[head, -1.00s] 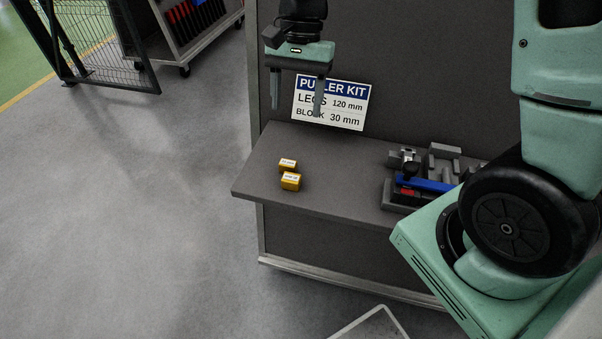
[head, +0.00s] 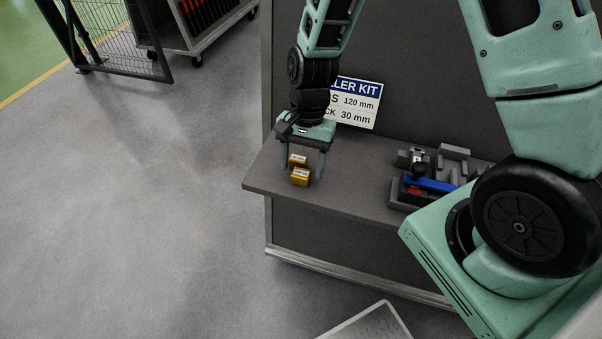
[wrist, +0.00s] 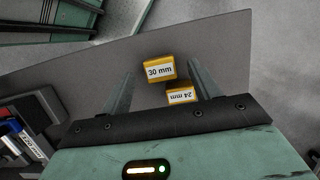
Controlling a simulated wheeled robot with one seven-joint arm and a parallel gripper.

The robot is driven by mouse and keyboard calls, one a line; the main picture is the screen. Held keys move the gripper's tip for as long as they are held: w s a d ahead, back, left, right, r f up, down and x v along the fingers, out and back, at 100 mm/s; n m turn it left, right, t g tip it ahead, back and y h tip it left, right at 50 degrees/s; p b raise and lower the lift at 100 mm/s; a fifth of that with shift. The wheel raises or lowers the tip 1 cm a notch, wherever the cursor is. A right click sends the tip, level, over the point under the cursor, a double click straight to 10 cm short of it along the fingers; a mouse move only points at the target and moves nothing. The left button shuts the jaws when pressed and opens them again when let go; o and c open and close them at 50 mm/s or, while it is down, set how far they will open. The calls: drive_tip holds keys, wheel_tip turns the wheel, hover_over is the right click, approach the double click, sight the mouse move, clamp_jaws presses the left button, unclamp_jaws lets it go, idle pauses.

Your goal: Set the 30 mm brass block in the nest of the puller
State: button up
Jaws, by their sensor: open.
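The 30 mm brass block (wrist: 160,69) is a yellow-gold cube with a white label, standing on the bench. In the head view it is the front one (head: 300,178) of two blocks. The 24 mm block (wrist: 181,94) stands close beside it, behind it in the head view (head: 298,160). My gripper (head: 301,171) is open, pointing down over the blocks; its fingers in the wrist view (wrist: 162,74) appear on either side of them. Contact cannot be told. The puller (head: 430,184), with a blue bar and dark grey parts, lies at the bench's right; its nest cannot be made out.
The grey bench top (head: 355,175) is clear between the blocks and the puller. A sign (head: 358,103) stands behind, partly hidden by my arm; it reads 120 mm and 30 mm. The bench's front edge is close to the blocks. A cart (head: 190,28) stands far left.

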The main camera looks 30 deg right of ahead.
drive_tip(key=shift+x, duration=0.8)
drive_tip(key=c, duration=1.3)
drive_tip(key=shift+r, duration=0.1)
drive_tip(key=shift+c, duration=0.2)
